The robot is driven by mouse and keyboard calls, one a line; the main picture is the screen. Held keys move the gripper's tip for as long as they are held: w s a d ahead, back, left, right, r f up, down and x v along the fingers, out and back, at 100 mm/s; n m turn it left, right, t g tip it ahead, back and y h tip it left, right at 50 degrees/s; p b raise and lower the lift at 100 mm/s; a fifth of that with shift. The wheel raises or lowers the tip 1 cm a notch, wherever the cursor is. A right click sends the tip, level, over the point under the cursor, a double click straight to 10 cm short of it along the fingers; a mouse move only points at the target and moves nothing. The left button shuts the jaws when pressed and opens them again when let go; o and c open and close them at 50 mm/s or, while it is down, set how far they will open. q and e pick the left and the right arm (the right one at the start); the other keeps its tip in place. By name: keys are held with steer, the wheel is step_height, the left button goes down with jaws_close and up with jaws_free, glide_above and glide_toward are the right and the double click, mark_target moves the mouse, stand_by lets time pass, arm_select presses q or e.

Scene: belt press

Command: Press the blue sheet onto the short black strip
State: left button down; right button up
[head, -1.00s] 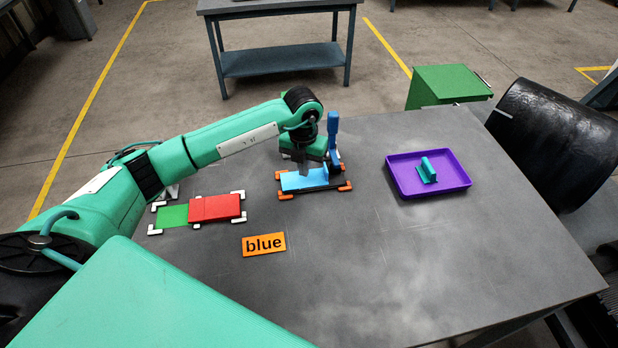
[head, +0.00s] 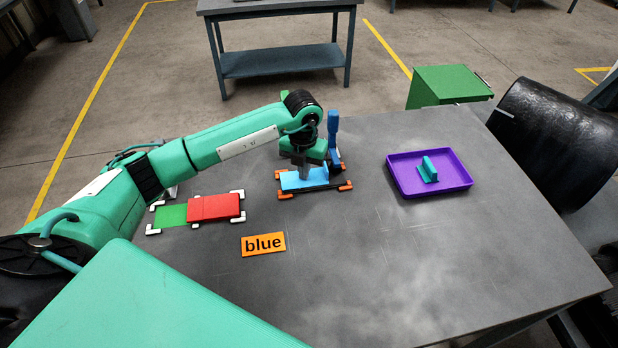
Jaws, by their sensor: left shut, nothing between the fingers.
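The light blue sheet (head: 294,185) lies on the station with orange corner brackets, near the far edge of the table. A dark edge of the black strip (head: 314,190) shows along its near side; the sheet hides much of the strip. My left gripper (head: 304,174) is shut and empty, pointing down over the sheet. Whether its tips touch the sheet is hard to tell. A darker blue upright piece (head: 333,135) stands just right of the gripper. My right gripper is not in view.
A red sheet (head: 210,207) and a green one (head: 171,215) lie left, between white brackets. An orange card reading "blue" (head: 263,244) lies nearer. A purple tray (head: 398,181) holding a teal handled block (head: 428,170) sits right. The near middle of the table is clear.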

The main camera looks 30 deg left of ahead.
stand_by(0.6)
arm_select(q)
step_height(320, 180, up, 7)
steer(key=p, duration=0.3)
steer(key=shift+p, duration=0.4)
stand_by(0.5)
